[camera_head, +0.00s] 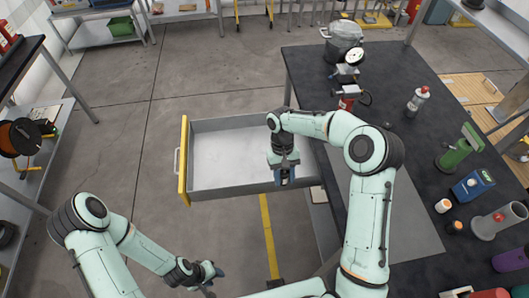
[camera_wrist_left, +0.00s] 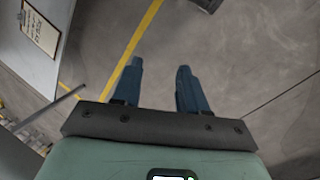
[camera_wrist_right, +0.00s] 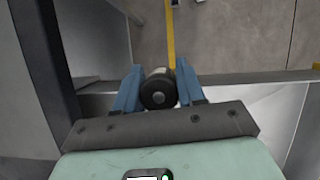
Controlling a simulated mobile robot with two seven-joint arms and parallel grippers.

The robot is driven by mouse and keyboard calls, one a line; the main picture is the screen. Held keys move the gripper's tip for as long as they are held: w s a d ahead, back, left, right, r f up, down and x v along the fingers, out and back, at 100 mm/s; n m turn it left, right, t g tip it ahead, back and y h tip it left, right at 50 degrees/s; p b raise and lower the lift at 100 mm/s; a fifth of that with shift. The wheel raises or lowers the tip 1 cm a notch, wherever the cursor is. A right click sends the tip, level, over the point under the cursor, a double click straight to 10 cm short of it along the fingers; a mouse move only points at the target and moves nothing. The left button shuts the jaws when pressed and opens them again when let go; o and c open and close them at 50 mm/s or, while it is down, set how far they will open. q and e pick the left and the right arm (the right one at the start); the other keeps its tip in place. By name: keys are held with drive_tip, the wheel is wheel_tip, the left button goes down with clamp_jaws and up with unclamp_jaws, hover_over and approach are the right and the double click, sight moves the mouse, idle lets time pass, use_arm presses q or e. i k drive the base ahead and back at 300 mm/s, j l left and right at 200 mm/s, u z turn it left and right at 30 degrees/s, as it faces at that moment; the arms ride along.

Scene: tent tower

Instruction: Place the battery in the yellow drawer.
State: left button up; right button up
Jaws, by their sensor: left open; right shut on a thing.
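The yellow drawer (camera_head: 184,160) is pulled out from the dark workbench. Its grey tray (camera_head: 225,158) looks empty where I see it. In the right wrist view, my right gripper (camera_wrist_right: 158,90) is shut on the battery (camera_wrist_right: 158,92), a dark cylinder seen end-on between the blue fingers. In the head view, my right gripper (camera_head: 285,180) is at the drawer's near side wall, towards the bench end; its exact height above the wall is unclear. My left gripper (camera_head: 212,272) is open and empty over the floor, nearer than the drawer; its spread fingers show in the left wrist view (camera_wrist_left: 160,92).
The workbench (camera_head: 300,70) on the right carries a pot (camera_head: 343,40), a spray bottle (camera_head: 417,101), a green tool (camera_head: 460,150) and a blue box (camera_head: 473,185). A yellow floor line (camera_head: 268,235) runs in front of the drawer. The floor left of the drawer is clear.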

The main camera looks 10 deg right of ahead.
sight(257, 156)
drive_tip(key=i+j+z, duration=0.15)
drive_tip(key=i+j, duration=0.2)
drive_tip(key=i+j+z, duration=0.2)
drive_tip(key=i+j, duration=0.15)
drive_tip(key=j, duration=0.25)
